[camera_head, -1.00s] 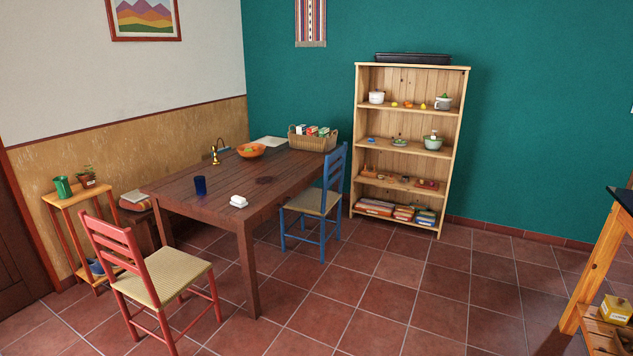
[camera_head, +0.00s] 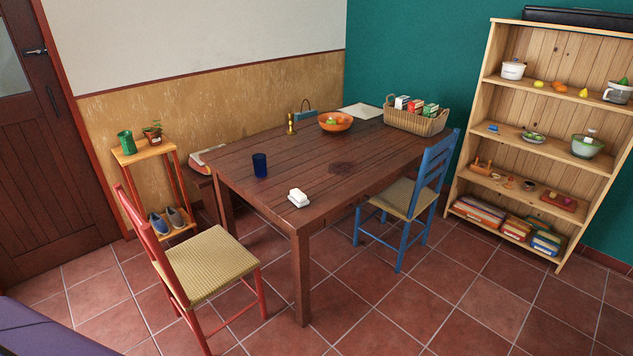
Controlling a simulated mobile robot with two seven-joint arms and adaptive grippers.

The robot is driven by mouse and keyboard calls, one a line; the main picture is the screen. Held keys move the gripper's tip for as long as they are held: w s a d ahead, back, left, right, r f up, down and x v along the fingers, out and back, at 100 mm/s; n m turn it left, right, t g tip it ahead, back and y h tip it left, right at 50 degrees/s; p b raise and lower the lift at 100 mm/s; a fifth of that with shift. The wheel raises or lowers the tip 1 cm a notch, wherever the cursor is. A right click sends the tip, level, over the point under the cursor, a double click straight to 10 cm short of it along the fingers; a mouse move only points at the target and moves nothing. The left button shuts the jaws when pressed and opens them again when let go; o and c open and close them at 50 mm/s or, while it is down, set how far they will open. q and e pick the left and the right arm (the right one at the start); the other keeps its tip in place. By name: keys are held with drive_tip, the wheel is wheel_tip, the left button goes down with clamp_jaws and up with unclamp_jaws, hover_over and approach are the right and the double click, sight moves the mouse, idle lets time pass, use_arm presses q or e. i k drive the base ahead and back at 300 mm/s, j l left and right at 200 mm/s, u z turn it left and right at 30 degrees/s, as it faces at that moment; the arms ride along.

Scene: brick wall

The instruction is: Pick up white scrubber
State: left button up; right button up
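A small white block-like object (camera_head: 298,197), which looks like the white scrubber, lies on the near part of the dark wooden table (camera_head: 250,205), close to its front corner. It seems to be made of two white pieces, but it is too small to tell for sure. Nothing touches it from above. Neither of my grippers shows in the head view.
A dark blue cup (camera_head: 260,165), a brass candlestick (camera_head: 291,124), an orange bowl (camera_head: 335,122) and a basket (camera_head: 416,121) stand on the table. A red chair (camera_head: 205,265) and a blue chair (camera_head: 410,195) flank it.

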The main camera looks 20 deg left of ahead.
sight(295, 196)
drive_tip(key=i+u, duration=0.25)
drive_tip(key=i, duration=0.2)
drive_tip(key=i+l+u, duration=0.25)
drive_tip(key=i, duration=0.2)
drive_tip(key=i+l+u, duration=0.25)
drive_tip(key=i, duration=0.2)
